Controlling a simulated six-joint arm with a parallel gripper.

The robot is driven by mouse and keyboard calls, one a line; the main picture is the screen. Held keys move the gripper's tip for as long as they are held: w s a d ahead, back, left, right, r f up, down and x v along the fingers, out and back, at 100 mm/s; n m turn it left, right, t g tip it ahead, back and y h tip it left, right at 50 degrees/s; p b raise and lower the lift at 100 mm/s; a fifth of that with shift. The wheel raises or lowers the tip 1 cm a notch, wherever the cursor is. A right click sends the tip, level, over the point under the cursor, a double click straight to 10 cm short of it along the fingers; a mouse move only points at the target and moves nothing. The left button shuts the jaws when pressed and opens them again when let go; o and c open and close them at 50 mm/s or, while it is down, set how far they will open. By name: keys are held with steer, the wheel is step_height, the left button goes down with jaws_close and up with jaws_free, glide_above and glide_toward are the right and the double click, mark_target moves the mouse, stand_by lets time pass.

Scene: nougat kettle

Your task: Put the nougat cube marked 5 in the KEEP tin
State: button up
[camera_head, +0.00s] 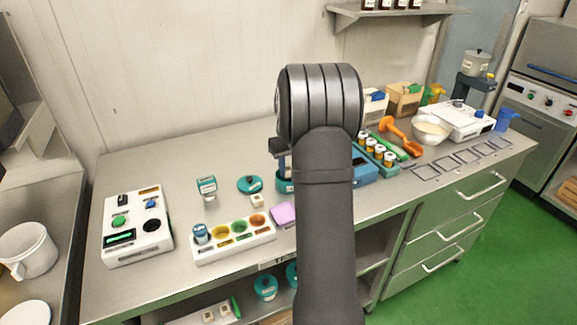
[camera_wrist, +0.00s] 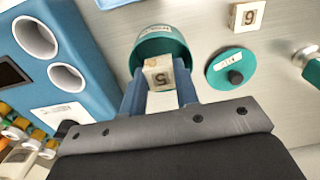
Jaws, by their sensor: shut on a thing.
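My gripper (camera_wrist: 160,92) is shut on the nougat cube marked 5 (camera_wrist: 157,73), seen in the wrist view. The cube is cream-coloured, and its marked face is toward the camera. A teal round tin (camera_wrist: 161,35) lies right beyond the cube in the wrist view; I cannot tell how high the cube is over it or read a label on it. The tin also shows partly in the head view (camera_head: 284,186), where my arm hides most of it and the cube. A teal lid (camera_wrist: 231,69) with a dark knob and a white label lies beside the tin.
Another cube (camera_wrist: 246,17), marked 6 or 9, stands near the lid. A blue block with round holes (camera_wrist: 22,62) is close on the left in the wrist view. A white tray with coloured wells (camera_head: 235,240) and a stamp (camera_head: 207,187) stand left of my arm.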

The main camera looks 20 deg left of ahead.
steer(key=shift+f, duration=0.1)
stand_by(0.3)
steer(key=o, duration=1.5)
steer(key=shift+r, duration=3.5)
steer(key=shift+f, duration=3.4)
